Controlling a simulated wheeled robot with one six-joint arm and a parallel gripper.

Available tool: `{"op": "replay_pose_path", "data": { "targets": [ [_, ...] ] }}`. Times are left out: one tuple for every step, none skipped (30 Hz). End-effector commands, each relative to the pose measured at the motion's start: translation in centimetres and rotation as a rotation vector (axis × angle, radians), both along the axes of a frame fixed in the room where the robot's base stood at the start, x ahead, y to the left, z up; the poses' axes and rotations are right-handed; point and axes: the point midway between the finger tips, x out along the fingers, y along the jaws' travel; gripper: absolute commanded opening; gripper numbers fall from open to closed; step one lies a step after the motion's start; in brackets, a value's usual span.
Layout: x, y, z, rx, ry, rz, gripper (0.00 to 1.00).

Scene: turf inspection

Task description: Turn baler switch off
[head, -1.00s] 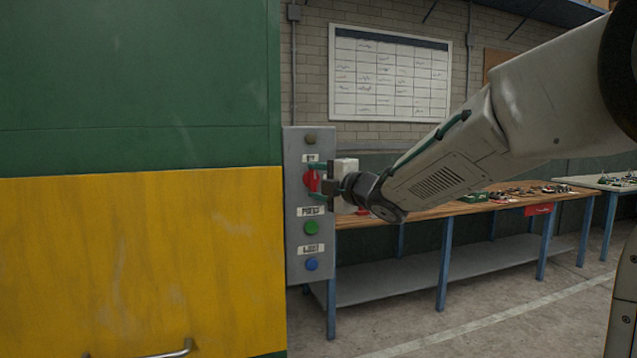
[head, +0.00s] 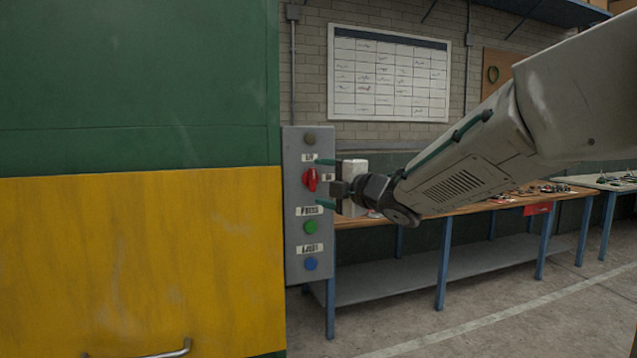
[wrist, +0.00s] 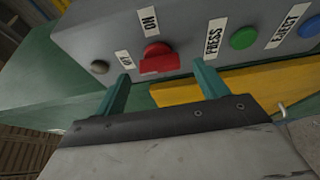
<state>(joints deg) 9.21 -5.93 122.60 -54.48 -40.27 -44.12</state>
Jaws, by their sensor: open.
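The baler switch is a red knob (head: 310,179) on a grey control panel (head: 294,240). In the head view its bar runs roughly up and down, in line with the OFF label (head: 310,157) above it; the ON label (head: 328,177) is to its right. I cannot tell which end of the bar is the pointer. The knob (wrist: 160,58) also shows in the wrist view, between and beyond my fingertips. My gripper (head: 320,182) is open and empty, apart from the knob, with its teal fingers above and below it. It also shows in the wrist view (wrist: 161,72).
Green PRESS button (head: 310,227) and blue EJECT button (head: 311,264) sit below the knob; a dark round piece (head: 309,139) sits above. The green and yellow baler body (head: 140,250) fills the left. A workbench (head: 440,207) stands behind my arm. The floor at right is open.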

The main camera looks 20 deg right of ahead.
Motion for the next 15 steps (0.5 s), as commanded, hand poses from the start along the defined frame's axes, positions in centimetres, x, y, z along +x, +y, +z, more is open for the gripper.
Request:
{"op": "replay_pose_path", "data": {
  "targets": [
    [-1.0, -0.5, 0.1, -0.001, -0.003, -0.004, 0.73],
    [-1.5, -0.7, 0.1, -0.001, -0.001, -0.003, 0.73],
    [-2.1, -1.0, 0.1, -0.001, -0.002, -0.003, 0.73],
    [-2.5, -1.1, 0.1, -0.001, -0.001, -0.003, 0.73],
    [-2.9, -1.3, 0.1, -0.001, -0.001, -0.003, 0.73],
    [-3.4, -1.5, 0.1, -0.001, -0.002, -0.003, 0.73],
    [-3.7, -1.6, 0.1, -0.001, -0.002, -0.003, 0.73],
    [-4.0, -1.8, 0.0, -0.001, 0.0, -0.003, 0.73],
    [-4.2, -1.9, 0.0, 0.0, 0.0, -0.003, 0.73],
    [-4.4, -1.9, 0.0, 0.0, 0.0, -0.003, 0.73],
    [-4.5, -2.0, 0.0, -0.001, 0.0, -0.002, 0.73],
    [-4.6, -2.0, 0.0, -0.001, 0.0, -0.001, 0.73],
    [-4.7, -2.0, 0.0, -0.001, 0.0, -0.001, 0.73],
    [-4.7, -2.0, 0.0, -0.001, 0.0, -0.001, 0.73],
    [-4.7, -2.0, 0.0, -0.001, 0.0, 0.0, 0.73]
  ]
}}
